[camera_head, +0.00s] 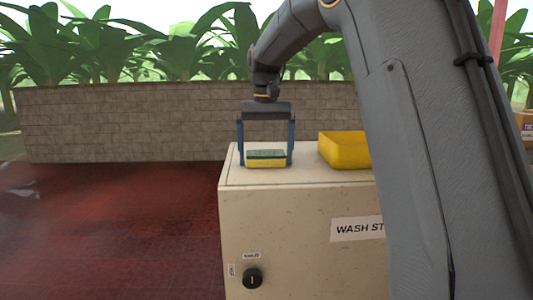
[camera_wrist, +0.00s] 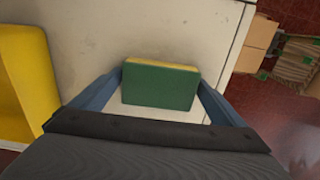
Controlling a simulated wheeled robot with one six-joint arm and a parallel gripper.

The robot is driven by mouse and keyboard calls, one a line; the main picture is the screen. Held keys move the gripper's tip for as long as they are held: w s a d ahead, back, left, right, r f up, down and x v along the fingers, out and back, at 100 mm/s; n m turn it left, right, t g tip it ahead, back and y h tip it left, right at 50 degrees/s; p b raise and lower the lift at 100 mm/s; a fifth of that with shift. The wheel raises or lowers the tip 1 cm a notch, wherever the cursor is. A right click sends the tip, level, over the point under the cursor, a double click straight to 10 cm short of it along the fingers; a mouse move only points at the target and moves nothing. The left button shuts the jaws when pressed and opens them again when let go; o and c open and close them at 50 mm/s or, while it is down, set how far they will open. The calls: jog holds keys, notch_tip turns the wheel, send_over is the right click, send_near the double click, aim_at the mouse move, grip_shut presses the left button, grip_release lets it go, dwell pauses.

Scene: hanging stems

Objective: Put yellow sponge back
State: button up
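The yellow sponge (camera_head: 266,163) has a dark green top and lies on the top of the white wash-station cabinet (camera_head: 305,181), near its left end. In the wrist view the sponge (camera_wrist: 160,86) shows mostly its green face, with a yellow strip along the far edge, and looks slightly turned against my gripper. My gripper (camera_head: 266,160) points down over it, with one blue finger on each side. The fingers are wide apart and close to the sponge's ends; it also shows in the wrist view (camera_wrist: 160,80). Any contact is too fine to make out.
A yellow open tray (camera_head: 343,150) stands on the cabinet to the right, partly hidden by my arm. It is also at the left of the wrist view (camera_wrist: 24,80). A dark knob (camera_head: 252,278) is on the cabinet front. A brick wall (camera_head: 125,122) stands behind.

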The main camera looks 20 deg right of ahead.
aim_at(266, 153)
jog(key=shift+r, duration=0.1)
jog(key=shift+r+b, duration=2.05)
jog(key=shift+r, duration=4)
jog(key=shift+d, duration=0.1)
